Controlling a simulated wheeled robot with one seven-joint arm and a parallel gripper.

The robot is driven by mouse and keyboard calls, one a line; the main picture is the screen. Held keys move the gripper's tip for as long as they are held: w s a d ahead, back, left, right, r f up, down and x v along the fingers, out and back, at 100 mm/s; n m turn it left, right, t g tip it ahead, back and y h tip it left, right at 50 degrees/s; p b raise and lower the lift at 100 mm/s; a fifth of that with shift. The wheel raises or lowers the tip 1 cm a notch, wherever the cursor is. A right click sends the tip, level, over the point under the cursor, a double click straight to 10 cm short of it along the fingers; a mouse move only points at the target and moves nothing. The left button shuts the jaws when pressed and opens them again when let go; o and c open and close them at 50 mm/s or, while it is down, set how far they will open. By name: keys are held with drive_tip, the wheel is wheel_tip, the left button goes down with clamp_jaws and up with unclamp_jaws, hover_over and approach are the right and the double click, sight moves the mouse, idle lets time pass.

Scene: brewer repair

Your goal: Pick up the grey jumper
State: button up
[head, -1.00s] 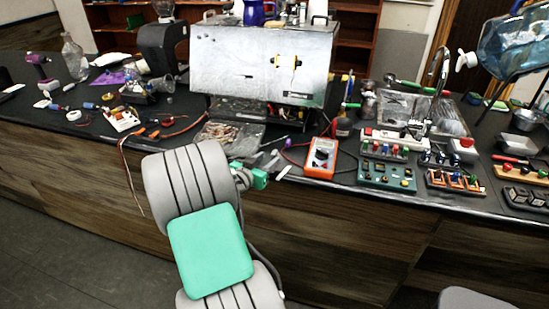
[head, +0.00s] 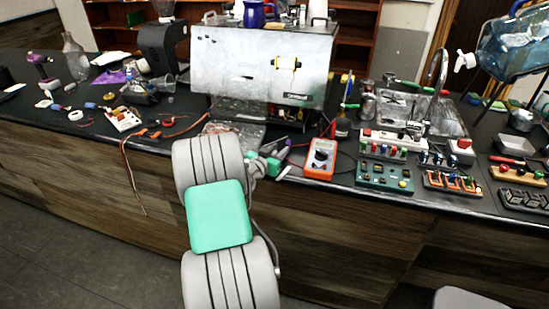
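I cannot make out a grey jumper for certain; the small parts at the right are too small to tell apart. A dark tray (head: 525,200) at the far right holds several dark blocks. A small board (head: 453,182) left of it carries orange and red pieces. My gripper (head: 284,149) is over the front edge of the bench, behind my arm and left of the orange multimeter (head: 320,158). My arm hides part of it, and I cannot see whether its fingers are open or hold anything.
The opened metal brewer (head: 235,65) stands at the middle back. A green board (head: 385,177) and a white terminal strip (head: 394,143) lie right of the multimeter. A tap (head: 435,75) and a water bottle on a stand (head: 515,45) rise at the right. Loose parts crowd the left.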

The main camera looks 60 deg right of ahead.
clamp_jaws()
drive_tip(key=shift+r, duration=0.1)
idle(0.4)
